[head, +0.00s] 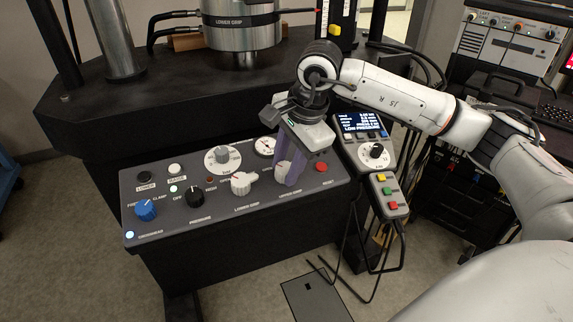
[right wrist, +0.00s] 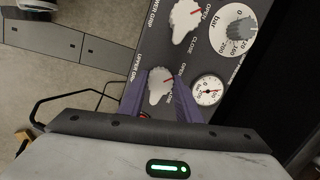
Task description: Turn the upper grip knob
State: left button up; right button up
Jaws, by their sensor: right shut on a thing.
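The upper grip knob (head: 281,172) is a pale knob toward the right end of the grey control panel (head: 215,222). In the right wrist view the knob (right wrist: 158,88) shows between two purple fingers, with a red pointer line slanting up and right, roughly toward its OPEN label. My right gripper (head: 289,181) reaches down from above, its fingers shut on the knob's sides. It also shows in the right wrist view (right wrist: 160,100). The fingers hide part of the knob in the head view. My left gripper is not in view.
The similar lower grip knob (head: 243,183) sits just left. A pressure gauge (head: 264,146) and a bar dial (head: 222,158) lie behind. A red button (head: 321,167) is close on the right. A handset (head: 364,150) with cables stands beyond the panel's right end.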

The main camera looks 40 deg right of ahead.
jog(key=o, duration=1.1)
jog(key=shift+c, duration=0.2)
jog(key=p+v, duration=0.1)
jog(key=v, duration=0.9)
jog(key=shift+r, duration=0.15)
jog(key=shift+s, duration=0.1)
